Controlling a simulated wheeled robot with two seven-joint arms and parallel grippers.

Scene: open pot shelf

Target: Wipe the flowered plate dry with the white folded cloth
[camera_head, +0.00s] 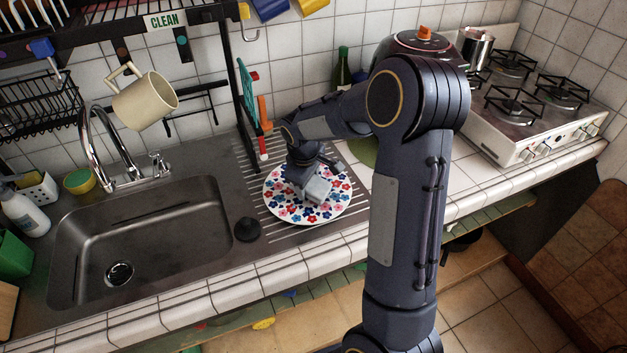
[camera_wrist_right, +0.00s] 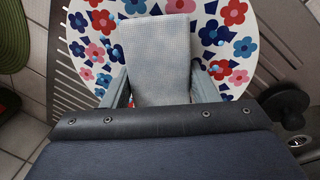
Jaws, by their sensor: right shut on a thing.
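The flowered plate (camera_head: 284,208) lies on the ribbed metal drainboard right of the sink. It is white with red, pink and blue flowers, and it fills the top of the right wrist view (camera_wrist_right: 236,45). My right gripper (camera_head: 311,184) is over the plate, pointing down. It is shut on the white folded cloth (camera_wrist_right: 157,56), which looks pale grey-white and lies over the middle of the plate. In the head view the cloth (camera_head: 317,190) is partly hidden by the gripper. Whether it presses on the plate is hard to tell. My left gripper is not in view.
The steel sink (camera_head: 140,240) is left of the plate, with a dark stopper (camera_head: 247,229) between them. A cream mug (camera_head: 145,100) hangs above the faucet (camera_head: 100,140). Bottles and a dark cooker (camera_head: 415,45) stand behind my arm; the stove (camera_head: 530,100) is far right.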

